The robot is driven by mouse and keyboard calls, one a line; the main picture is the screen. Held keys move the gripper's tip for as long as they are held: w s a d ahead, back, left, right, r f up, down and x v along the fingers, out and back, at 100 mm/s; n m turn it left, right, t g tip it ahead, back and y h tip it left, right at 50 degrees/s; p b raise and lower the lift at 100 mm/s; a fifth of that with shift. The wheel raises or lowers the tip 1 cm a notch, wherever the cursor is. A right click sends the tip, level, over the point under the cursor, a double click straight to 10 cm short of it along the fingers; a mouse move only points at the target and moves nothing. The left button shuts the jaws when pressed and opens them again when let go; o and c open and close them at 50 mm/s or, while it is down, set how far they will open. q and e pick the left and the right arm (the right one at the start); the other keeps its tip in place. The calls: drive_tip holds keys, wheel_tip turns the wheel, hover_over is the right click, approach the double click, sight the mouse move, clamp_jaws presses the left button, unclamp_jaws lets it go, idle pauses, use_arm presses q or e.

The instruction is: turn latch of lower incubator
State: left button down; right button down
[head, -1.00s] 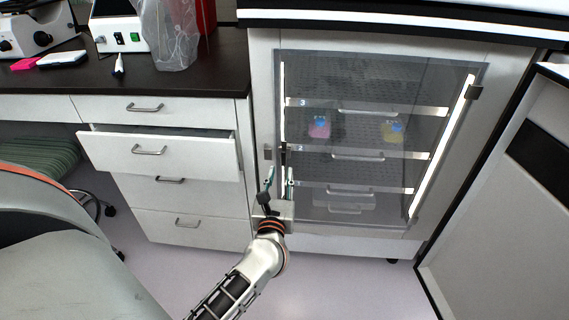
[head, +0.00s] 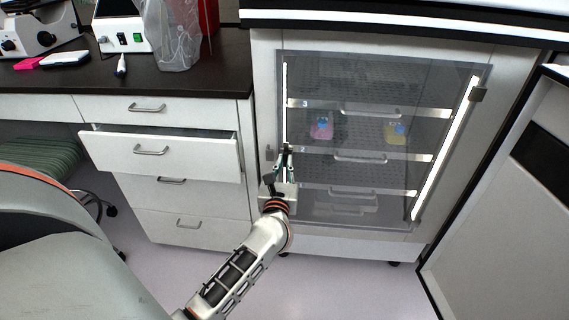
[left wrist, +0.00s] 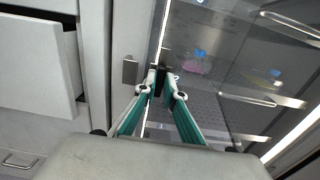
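The lower incubator (head: 390,205) has a clear glass door with a bright strip down each side. Its small dark latch (head: 285,148) is at the door's left edge. It also shows in the left wrist view (left wrist: 160,80). My left gripper (head: 284,155) is at this latch. In the left wrist view its green-padded fingers (left wrist: 162,84) are close together, one on each side of the latch, and appear shut on it. The fingers partly hide the latch. A small grey block (left wrist: 130,70) sits on the frame left of the latch. My right gripper is not in view.
An open drawer (head: 162,152) sticks out left of the incubator. A chair (head: 60,260) stands at the lower left. A white cabinet (head: 510,190) stands at the right. Pink and yellow items sit on a shelf behind the glass.

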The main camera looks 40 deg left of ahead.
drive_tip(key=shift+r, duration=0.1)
use_arm(q)
drive_tip(key=shift+r+m+p, duration=0.25)
drive_tip(key=shift+m+p, duration=0.2)
drive_tip(key=shift+m, duration=0.05)
drive_tip(key=shift+w+r+m+p, duration=0.1)
drive_tip(key=shift+r+m+p, duration=0.05)
drive_tip(key=shift+m+p, duration=0.85)
drive_tip(key=m+p, duration=0.2)
drive_tip(key=m, duration=0.1)
drive_tip(key=shift+d+m, duration=0.15)
drive_tip(key=shift+m, duration=0.25)
drive_tip(key=m+p, duration=0.2)
drive_tip(key=m, duration=0.1)
drive_tip(key=m+p, duration=0.2)
drive_tip(key=m, duration=0.2)
drive_tip(key=f+m+p, duration=0.1)
drive_tip(key=m+p, duration=0.2)
drive_tip(key=m, duration=0.1)
drive_tip(key=shift+f, duration=0.1)
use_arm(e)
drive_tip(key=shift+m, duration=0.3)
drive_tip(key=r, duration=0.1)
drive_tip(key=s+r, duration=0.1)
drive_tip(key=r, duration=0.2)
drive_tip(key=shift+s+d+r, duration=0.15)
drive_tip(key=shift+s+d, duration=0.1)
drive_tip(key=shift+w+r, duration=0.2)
